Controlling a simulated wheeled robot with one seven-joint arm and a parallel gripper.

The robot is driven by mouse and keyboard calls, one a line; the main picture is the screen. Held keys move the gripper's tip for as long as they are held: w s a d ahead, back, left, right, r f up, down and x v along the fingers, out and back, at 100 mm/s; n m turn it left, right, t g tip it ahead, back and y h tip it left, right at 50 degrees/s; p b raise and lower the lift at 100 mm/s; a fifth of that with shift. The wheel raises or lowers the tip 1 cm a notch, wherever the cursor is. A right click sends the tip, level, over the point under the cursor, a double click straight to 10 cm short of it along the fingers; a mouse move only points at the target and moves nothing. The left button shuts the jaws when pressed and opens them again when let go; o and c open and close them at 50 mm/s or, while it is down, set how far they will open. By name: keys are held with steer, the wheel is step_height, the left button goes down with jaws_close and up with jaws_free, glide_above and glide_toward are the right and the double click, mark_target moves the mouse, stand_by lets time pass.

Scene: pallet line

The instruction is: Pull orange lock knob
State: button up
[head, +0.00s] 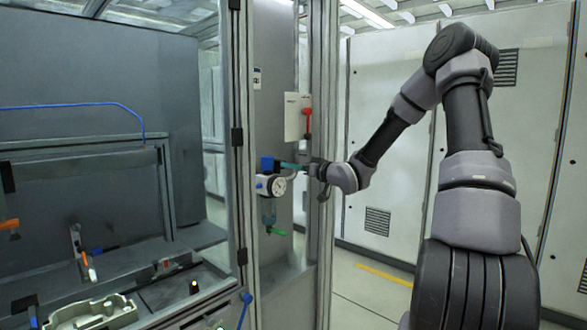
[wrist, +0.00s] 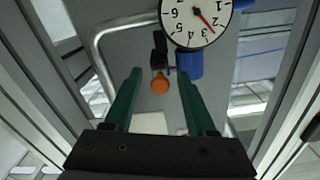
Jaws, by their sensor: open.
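The orange lock knob (wrist: 160,84) shows in the wrist view, just beneath the pressure gauge (wrist: 196,18) and below a small black fitting. My gripper (wrist: 162,80) is open, with one green finger on each side of the knob. The picture does not show any contact between the fingers and the knob. In the head view my gripper (head: 292,166) reaches from the right to the air unit with the white gauge (head: 278,187) on the cabinet panel. The knob cannot be made out in the head view.
A red knob (head: 308,122) on a white plate sits above the air unit. A green lever (head: 277,231) is below it. The metal frame post (head: 322,230) stands close beside my wrist. A bent grey tube (wrist: 97,48) runs left of the fingers. The floor at right is clear.

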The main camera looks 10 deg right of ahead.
jaws_close()
stand_by(1.3)
